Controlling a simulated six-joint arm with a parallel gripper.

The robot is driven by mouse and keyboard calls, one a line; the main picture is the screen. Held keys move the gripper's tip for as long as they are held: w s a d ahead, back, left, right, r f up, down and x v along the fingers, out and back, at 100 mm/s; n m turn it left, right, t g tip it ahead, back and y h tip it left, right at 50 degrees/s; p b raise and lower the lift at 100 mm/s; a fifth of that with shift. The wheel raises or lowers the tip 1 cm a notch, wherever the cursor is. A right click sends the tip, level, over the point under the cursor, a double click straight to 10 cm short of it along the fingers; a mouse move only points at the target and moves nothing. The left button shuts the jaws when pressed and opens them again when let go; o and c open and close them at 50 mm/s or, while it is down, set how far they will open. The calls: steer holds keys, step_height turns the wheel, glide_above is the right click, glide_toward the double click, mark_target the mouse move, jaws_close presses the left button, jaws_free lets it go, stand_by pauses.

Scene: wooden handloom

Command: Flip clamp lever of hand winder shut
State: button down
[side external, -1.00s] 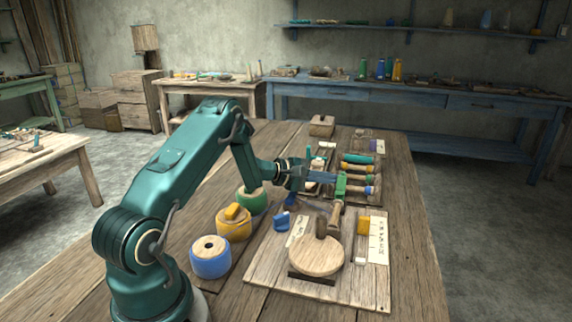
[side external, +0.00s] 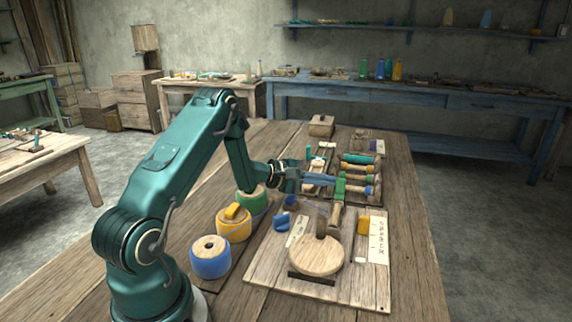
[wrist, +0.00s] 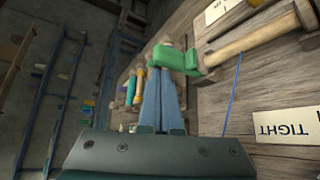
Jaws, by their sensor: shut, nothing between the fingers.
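A wooden winder with a round disc (side external: 317,256) stands on the front board, its wooden shaft rising behind the disc. A green block-like piece (side external: 340,189), possibly the clamp lever, sits at the shaft's far end. In the wrist view the green piece (wrist: 176,59) spans sideways beside a wooden roller (wrist: 245,45). My gripper (side external: 333,182) has its blue fingers shut and empty, pointing at the green piece. In the wrist view the fingertips (wrist: 163,76) overlap its lower edge; I cannot tell whether they touch. The lever's exact position is unclear.
Blue (side external: 210,257), yellow (side external: 233,224) and green (side external: 252,201) spools stand left of the board. Coloured rollers (side external: 358,168) lie behind. A "TIGHT" label (wrist: 290,128) shows in the wrist view. The table's right side is clear.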

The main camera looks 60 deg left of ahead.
steer(key=s, duration=0.6)
steer(key=s+a, duration=0.1)
steer(key=s, duration=0.2)
steer(key=shift+r, duration=0.25)
